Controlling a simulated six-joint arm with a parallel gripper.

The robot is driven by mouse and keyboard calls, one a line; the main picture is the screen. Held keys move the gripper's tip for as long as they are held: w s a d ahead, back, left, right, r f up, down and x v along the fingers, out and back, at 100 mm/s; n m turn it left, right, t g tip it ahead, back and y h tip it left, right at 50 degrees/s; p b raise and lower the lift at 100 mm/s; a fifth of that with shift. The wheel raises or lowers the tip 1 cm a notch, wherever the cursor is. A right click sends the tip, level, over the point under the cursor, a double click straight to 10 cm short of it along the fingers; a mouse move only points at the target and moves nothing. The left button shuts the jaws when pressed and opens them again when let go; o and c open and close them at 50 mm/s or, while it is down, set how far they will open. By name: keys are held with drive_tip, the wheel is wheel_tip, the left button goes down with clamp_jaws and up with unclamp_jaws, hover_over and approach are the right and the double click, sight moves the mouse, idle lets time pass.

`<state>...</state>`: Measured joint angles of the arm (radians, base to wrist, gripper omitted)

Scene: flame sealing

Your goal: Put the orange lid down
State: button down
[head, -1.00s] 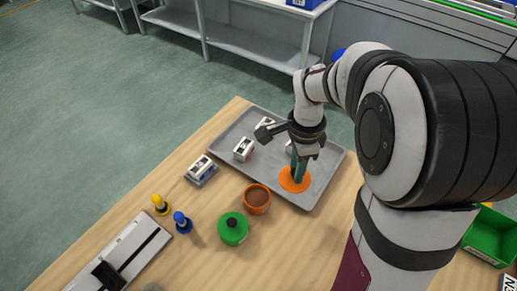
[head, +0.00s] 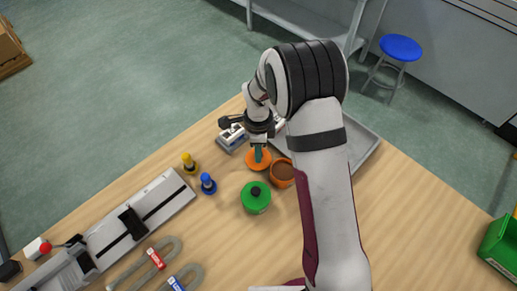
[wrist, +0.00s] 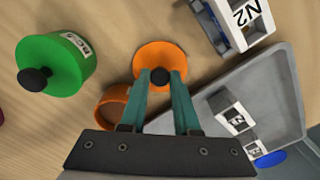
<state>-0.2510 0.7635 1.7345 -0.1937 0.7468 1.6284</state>
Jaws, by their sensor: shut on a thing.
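My gripper (head: 258,151) points down and is shut on the knob of the orange lid (head: 260,163). In the wrist view, my two teal fingertips (wrist: 161,76) close on the dark knob in the middle of the orange lid (wrist: 153,54). The lid is flat and round, off the tray and over the wooden table. I cannot tell whether it touches the table. The open orange pot (head: 283,176) with brown contents stands just right of the lid; it shows partly behind my fingers in the wrist view (wrist: 106,113).
A green lidded jar (head: 256,201) stands in front of the lid. The grey tray (head: 364,150) is to the right. A block labelled N2 (wrist: 238,22) is close behind the lid. Yellow (head: 189,163) and blue (head: 208,184) pegs stand to the left. Bare table lies between pegs and lid.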

drive_tip(key=shift+f, duration=0.1)
drive_tip(key=c, duration=0.6)
unclamp_jaws()
drive_tip(key=shift+c, duration=0.2)
wheel_tip(320, 180, up, 12)
drive_tip(key=s+d+r+n, duration=0.4)
drive_tip(key=s+r, duration=0.3)
drive_tip(key=s, duration=0.2)
drive_tip(key=s+d+n+y, duration=0.1)
drive_tip(key=s+d+n, duration=0.2)
drive_tip(key=s+n, duration=0.5)
drive_tip(key=s, duration=1.1)
drive_tip(key=shift+r+y, duration=0.25)
drive_tip(key=shift+y, duration=0.15)
